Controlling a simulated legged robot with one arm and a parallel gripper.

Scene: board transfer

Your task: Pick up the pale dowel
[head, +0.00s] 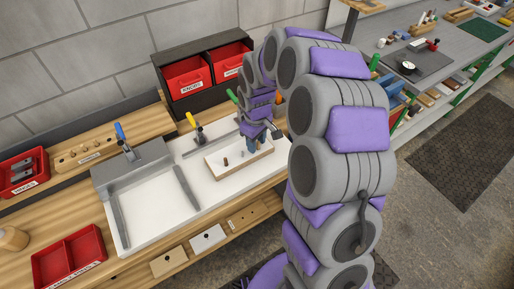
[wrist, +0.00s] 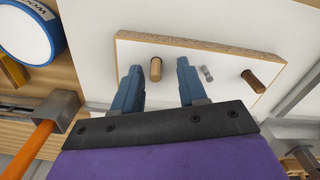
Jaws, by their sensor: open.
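The pale dowel (wrist: 155,69) is short and light tan, standing in a white-topped board with a chipboard edge (wrist: 207,47). In the wrist view my gripper (wrist: 159,68) is open, with one blue finger on each side of the pale dowel. I cannot tell whether either finger touches it. A darker brown dowel (wrist: 253,81) stands to the right, and a small grey pin (wrist: 207,73) lies between it and the right finger. In the head view my gripper (head: 252,148) is over the board (head: 217,170), and a brown dowel (head: 226,161) shows to its left.
A wooden bench carries a grey fixture (head: 130,165) at left and red bins (head: 188,75) behind. In the wrist view, an orange-handled tool (wrist: 40,140) and a blue-rimmed round container (wrist: 30,32) are at left. The white surface around the board is mostly clear.

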